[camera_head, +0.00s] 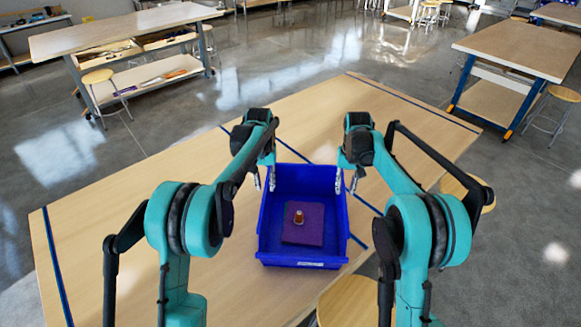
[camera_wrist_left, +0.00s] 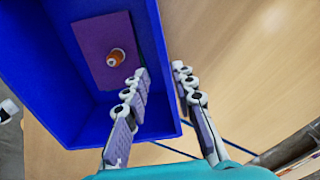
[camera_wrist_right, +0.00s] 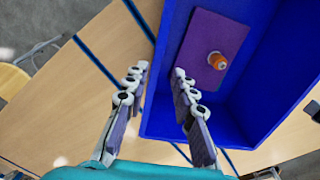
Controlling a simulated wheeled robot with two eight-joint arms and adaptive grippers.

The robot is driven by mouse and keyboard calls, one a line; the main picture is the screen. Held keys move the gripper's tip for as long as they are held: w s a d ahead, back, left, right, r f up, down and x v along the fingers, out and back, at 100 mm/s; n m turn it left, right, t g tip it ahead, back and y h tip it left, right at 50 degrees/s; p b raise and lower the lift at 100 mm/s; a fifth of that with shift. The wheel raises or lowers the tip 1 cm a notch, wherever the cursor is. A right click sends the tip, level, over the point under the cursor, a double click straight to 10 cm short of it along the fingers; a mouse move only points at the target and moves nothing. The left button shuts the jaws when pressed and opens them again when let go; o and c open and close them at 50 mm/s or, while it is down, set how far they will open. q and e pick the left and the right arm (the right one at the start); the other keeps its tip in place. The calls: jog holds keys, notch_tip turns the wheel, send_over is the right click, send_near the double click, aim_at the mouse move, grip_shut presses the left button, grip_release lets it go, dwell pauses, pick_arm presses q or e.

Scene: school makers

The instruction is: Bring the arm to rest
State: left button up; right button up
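A blue bin (camera_head: 342,215) stands on the wooden table between my two arms. In it lies a flat purple block (camera_head: 303,232), with a small orange-brown cylinder with a pale top (camera_head: 298,217) on it. My left gripper (camera_head: 264,184) is at the bin's upper left side, open and empty; in the left wrist view its fingers (camera_wrist_left: 160,120) are apart by the bin's wall. My right gripper (camera_head: 346,186) is at the bin's upper right side, open and empty; in the right wrist view its fingers (camera_wrist_right: 158,105) are apart, also by the wall.
The wooden table (camera_head: 110,245) is otherwise bare, with blue lines across it. Stools (camera_head: 345,303) stand at its front and right edges. Other workbenches (camera_head: 510,50) stand farther off on the grey floor.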

jog(key=shift+r, duration=0.1)
dwell(0.4)
